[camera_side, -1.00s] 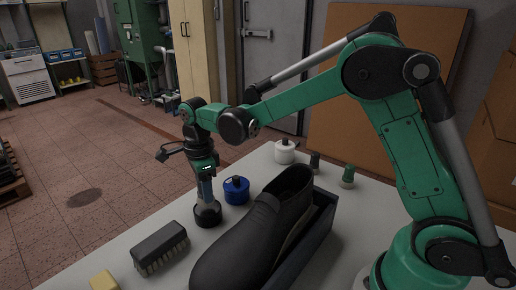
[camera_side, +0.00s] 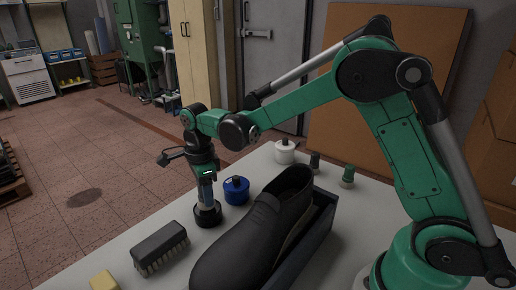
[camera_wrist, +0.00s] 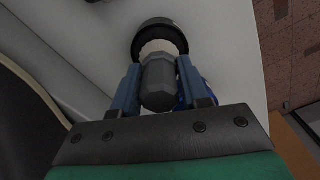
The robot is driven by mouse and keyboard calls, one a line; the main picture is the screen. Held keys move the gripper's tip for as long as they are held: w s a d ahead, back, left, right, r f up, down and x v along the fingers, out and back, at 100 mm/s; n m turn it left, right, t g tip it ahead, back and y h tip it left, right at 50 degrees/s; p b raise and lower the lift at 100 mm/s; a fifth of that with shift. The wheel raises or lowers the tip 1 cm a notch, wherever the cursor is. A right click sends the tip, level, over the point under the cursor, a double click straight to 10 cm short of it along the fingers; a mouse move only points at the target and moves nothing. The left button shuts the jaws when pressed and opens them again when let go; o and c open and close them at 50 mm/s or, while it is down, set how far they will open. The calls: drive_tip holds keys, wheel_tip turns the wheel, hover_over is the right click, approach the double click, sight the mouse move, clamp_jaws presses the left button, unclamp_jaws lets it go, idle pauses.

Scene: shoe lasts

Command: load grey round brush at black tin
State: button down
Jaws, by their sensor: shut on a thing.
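My gripper (camera_side: 206,190) is shut on the grey round brush and points down over the black tin (camera_side: 208,216). In the wrist view, the brush's grey faceted handle (camera_wrist: 158,84) sits between the two blue fingers of my gripper (camera_wrist: 158,92). Its pale bristles (camera_wrist: 158,47) point at the opening of the black tin (camera_wrist: 158,24) and overlap it. The bristle tips look to be at or inside the rim; the contact itself is hidden. In the side view the fingers mostly hide the brush.
A blue tin (camera_side: 236,191) stands just right of the black tin. A black shoe (camera_side: 245,238) in a dark tray (camera_side: 305,250) lies close in front. A block brush (camera_side: 160,248) and yellow block (camera_side: 104,281) are at left. A white tin (camera_side: 285,153) and two small brushes (camera_side: 347,177) stand behind.

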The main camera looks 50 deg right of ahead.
drive_tip(key=shift+f, duration=0.55)
idle(1.1)
drive_tip(key=shift+r, duration=0.1)
drive_tip(key=shift+r, duration=3.45)
drive_tip(key=n, duration=0.2)
drive_tip(key=r+n, duration=0.1)
drive_tip(key=shift+s+d, duration=0.25)
drive_tip(key=shift+s, duration=0.1)
drive_tip(key=s+d+r+n, duration=0.1)
drive_tip(key=s+r+n, duration=0.1)
drive_tip(key=n, duration=0.7)
drive_tip(key=s+d+r+n, duration=0.1)
drive_tip(key=s+r+n, duration=0.1)
drive_tip(key=n, duration=0.8)
drive_tip(key=shift+s+d+r, duration=0.35)
drive_tip(key=shift+d+r, duration=0.05)
drive_tip(key=shift+r, duration=0.35)
